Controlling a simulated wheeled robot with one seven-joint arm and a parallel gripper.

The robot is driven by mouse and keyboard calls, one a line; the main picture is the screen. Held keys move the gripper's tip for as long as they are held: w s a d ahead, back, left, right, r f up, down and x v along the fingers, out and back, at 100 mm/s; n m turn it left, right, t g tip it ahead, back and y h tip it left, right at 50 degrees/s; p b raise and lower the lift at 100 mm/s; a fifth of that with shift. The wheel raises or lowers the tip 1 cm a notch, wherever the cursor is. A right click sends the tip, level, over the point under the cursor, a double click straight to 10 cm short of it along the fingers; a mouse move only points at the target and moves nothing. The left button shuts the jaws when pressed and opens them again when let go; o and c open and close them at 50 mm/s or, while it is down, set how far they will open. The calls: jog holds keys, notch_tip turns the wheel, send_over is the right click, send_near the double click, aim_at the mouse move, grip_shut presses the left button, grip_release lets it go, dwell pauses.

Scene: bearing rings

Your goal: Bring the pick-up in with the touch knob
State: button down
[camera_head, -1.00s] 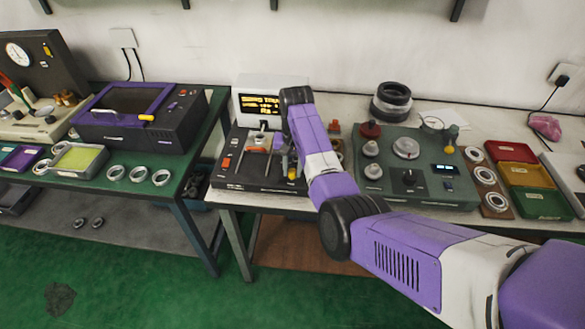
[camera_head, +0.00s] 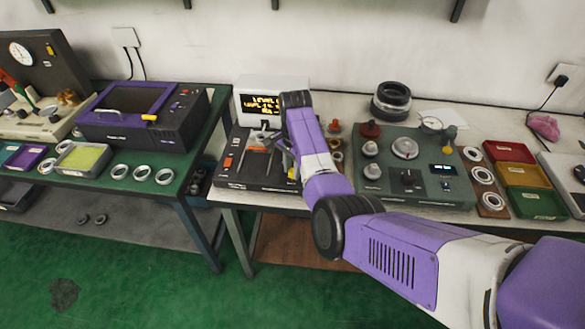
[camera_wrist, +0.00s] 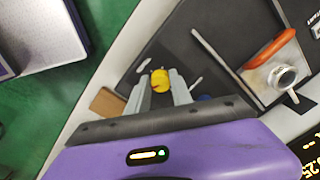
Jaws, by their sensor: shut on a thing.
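My gripper (camera_wrist: 160,88) is shut on a small yellow knob (camera_wrist: 160,80) at the edge of a black machine base (camera_wrist: 235,40). I take this to be the touch knob. In the head view the yellow knob (camera_head: 292,173) shows at the right of the black base (camera_head: 240,178), partly behind my gripper. In the wrist view a grey metal block with an orange bar (camera_wrist: 272,68) and a round metal piece sits on the base, apart from my fingers. I cannot tell for sure which part is the pick-up.
A white display box (camera_head: 262,100) with yellow text stands behind the base; its screen edge shows in the wrist view (camera_wrist: 309,150). A grey-green machine (camera_head: 415,190) stands close on the right. A green bench (camera_head: 100,180) with loose rings stands left, across a gap.

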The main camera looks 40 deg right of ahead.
jog(key=shift+r, duration=0.1)
dwell(0.3)
jog(key=shift+d, duration=0.1)
jog(key=c, duration=1.1)
grip_release()
jog(key=shift+c, duration=0.2)
jog(key=shift+s+r+b, duration=0.1)
jog(key=shift+r+b, duration=0.3)
jog(key=shift+r, duration=3.45)
